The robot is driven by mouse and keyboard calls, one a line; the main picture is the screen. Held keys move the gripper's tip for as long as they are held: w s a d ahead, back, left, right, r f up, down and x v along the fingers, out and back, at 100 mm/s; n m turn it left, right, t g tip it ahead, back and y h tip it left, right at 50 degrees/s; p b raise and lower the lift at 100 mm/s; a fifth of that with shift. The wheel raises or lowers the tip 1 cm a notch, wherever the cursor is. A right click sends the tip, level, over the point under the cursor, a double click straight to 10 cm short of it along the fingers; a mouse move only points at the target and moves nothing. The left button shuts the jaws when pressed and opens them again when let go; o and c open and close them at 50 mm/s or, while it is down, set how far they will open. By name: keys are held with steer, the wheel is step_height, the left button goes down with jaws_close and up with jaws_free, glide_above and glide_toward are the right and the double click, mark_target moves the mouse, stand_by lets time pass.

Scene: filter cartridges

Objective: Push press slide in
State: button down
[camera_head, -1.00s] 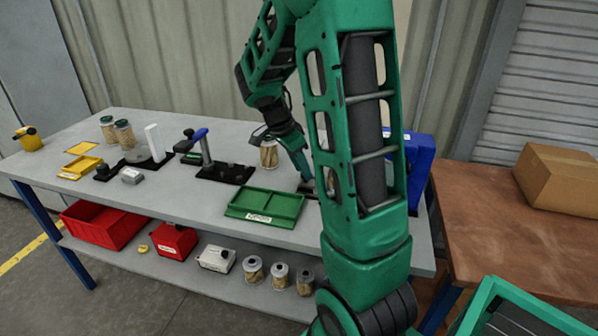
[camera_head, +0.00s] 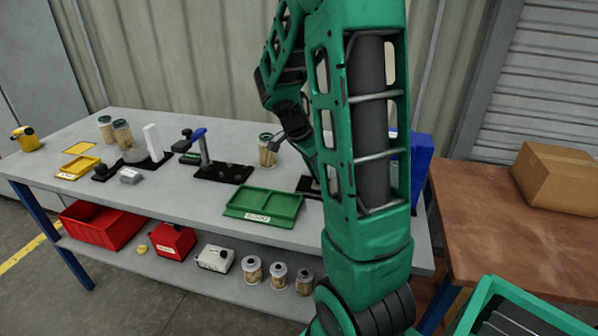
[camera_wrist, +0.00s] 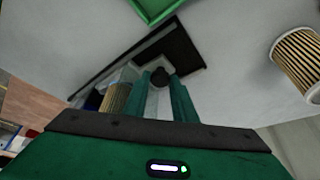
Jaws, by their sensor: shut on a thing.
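In the wrist view, my gripper (camera_wrist: 161,88) has its two green fingers shut on a small part with a round black knob (camera_wrist: 160,76), probably the press slide's handle. The fingers stand over a black base plate (camera_wrist: 182,48) on the grey table. A tan pleated cartridge (camera_wrist: 116,98) shows just left of the fingers, partly hidden by them. In the head view, my arm hides the gripper and most of this station. Only a corner of the black plate (camera_head: 308,186) shows, with a blue body (camera_head: 422,160) to the right of my arm.
A green tray (camera_head: 263,217) lies in front of the station. A lidded cartridge (camera_head: 267,155) stands behind it; a cartridge also shows at right in the wrist view (camera_wrist: 298,66). A blue-handled fixture (camera_head: 205,150) stands further left. A cardboard box (camera_head: 558,180) sits on the brown table.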

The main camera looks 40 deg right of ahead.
steer(key=s+d, duration=0.1)
steer(key=s, duration=0.1)
steer(key=s+d, duration=0.2)
steer(key=s, duration=0.1)
steer(key=s+d, duration=0.1)
steer(key=s, duration=0.2)
steer(key=shift+d, duration=0.3)
steer(key=c, duration=1.7)
jaws_free()
steer(key=shift+c, duration=0.2)
steer(key=shift+r, duration=0.1)
